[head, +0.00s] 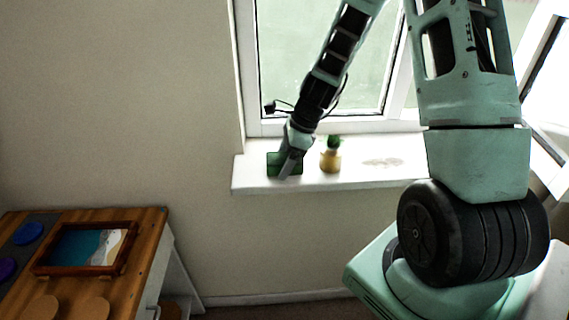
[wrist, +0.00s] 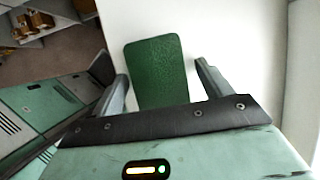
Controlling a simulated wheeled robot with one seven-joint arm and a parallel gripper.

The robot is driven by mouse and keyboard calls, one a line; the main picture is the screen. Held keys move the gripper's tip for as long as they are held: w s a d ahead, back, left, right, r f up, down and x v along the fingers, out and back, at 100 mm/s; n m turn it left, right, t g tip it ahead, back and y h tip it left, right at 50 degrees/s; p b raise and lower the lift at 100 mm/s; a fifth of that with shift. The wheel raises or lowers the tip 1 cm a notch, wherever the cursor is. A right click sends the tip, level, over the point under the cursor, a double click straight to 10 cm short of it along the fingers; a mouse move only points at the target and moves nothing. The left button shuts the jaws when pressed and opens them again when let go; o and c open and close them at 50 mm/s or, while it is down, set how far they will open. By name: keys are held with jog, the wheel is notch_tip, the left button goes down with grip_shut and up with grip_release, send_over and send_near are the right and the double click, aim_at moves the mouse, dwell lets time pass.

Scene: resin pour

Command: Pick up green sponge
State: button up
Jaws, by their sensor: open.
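The green sponge (head: 276,160) lies on the white windowsill near its left end in the head view. In the wrist view the green sponge (wrist: 156,68) shows as a dark green block with rounded corners on the white surface. My gripper (head: 291,171) is at the sponge on the sill. In the wrist view my gripper (wrist: 163,82) is open, with one finger to the left and one to the right of the sponge. The near end of the sponge is hidden behind the gripper body. A small gap shows at the right finger; I cannot tell whether the left finger touches.
A yellow pot with a green plant (head: 330,158) stands on the windowsill (head: 400,150), just right of my gripper. The window frame (head: 262,128) rises behind the sill. A wooden cabinet (head: 150,225) with a framed picture (head: 88,247) on top stands at lower left.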

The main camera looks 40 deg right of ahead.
aim_at(285, 157)
jog(key=shift+f, duration=0.15)
jog(key=c, duration=1)
jog(key=shift+c, duration=0.2)
notch_tip(285, 157, up, 11)
jog(key=shift+f, duration=0.2)
jog(key=o, duration=0.4)
jog(key=c, duration=0.4)
jog(key=shift+o, duration=0.2)
